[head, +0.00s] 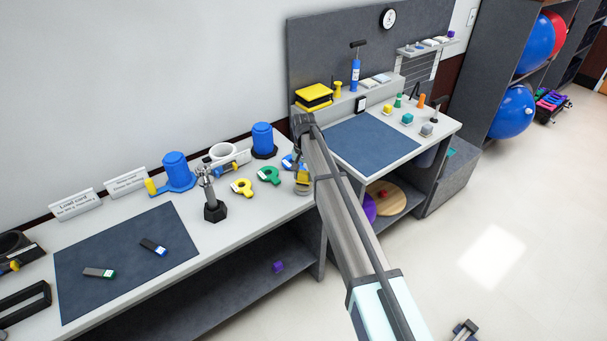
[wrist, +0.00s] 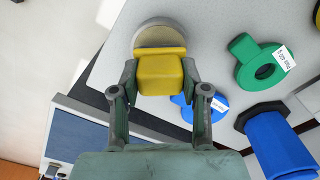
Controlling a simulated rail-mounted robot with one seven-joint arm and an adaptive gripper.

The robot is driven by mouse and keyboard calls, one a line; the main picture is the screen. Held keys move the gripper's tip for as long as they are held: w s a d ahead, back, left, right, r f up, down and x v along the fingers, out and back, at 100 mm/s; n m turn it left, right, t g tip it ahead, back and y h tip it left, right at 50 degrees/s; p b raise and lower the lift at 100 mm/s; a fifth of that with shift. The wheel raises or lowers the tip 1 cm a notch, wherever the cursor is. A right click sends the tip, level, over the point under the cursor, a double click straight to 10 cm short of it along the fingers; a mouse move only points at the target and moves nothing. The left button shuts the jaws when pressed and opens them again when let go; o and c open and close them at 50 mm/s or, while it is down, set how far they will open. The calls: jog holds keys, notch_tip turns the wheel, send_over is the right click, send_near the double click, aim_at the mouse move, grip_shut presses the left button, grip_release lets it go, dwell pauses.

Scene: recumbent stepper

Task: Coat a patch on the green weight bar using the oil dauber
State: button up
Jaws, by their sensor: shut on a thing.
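My gripper (wrist: 159,90) is shut on a yellow block-shaped piece (wrist: 160,72), which I take for the oil dauber. In the head view the yellow piece (head: 302,176) is at the right end of the left bench. A round pale disc with a grey rim (wrist: 158,34) shows at its far end; I cannot tell whether it is part of the dauber or a dish under it. The green-ended grey bar (head: 99,273), apparently the green weight bar, lies on the dark blue mat (head: 90,252) at left, far from my gripper. A similar blue-ended bar (head: 153,247) lies beside it.
Yellow (head: 242,187) and green (head: 269,175) ring plates lie left of my gripper. A metal stand (head: 213,205) and blue cylinders (head: 175,170) stand between the gripper and the mat. A second bench (head: 437,135) is at right.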

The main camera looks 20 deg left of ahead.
aim_at(303, 173)
jog(key=shift+f, duration=0.55)
dwell(1.6)
jog(key=shift+r, duration=0.15)
jog(key=shift+r+p, duration=1.1)
jog(key=shift+r, duration=2.3)
